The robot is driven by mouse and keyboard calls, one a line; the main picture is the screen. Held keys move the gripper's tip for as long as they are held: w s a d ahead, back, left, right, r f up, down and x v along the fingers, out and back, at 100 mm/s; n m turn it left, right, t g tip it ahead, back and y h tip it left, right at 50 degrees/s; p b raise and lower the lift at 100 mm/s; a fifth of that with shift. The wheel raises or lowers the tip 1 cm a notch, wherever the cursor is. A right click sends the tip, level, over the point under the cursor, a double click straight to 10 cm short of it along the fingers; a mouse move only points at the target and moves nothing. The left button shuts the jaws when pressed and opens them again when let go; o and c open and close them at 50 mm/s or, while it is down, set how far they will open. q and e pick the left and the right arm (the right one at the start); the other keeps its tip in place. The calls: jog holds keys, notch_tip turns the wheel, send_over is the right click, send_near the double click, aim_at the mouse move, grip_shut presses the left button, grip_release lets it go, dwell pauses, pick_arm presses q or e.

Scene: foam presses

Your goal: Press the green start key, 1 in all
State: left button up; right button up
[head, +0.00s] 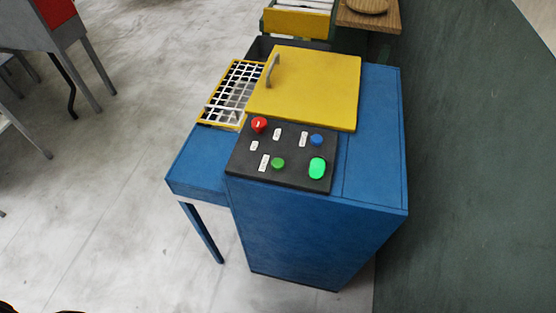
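A dark control panel (243,155) sits on top of the blue machine, on the side nearest me. It carries a small round green key (278,163) with a white label to its left. To its right is a larger, brighter green one (317,167), which looks lit. I cannot read which of the two is marked start. A red knob (259,125) and a blue button (316,139) are in the panel's far row. Nothing touches the panel. Neither of my grippers is in view.
The blue machine (310,235) has a shut yellow lid (320,90) with a grey handle (272,70) and a white grid in a yellow frame (206,114). A dark green surface (470,190) lies to the right. The grey floor (100,200) to the left is mostly clear.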

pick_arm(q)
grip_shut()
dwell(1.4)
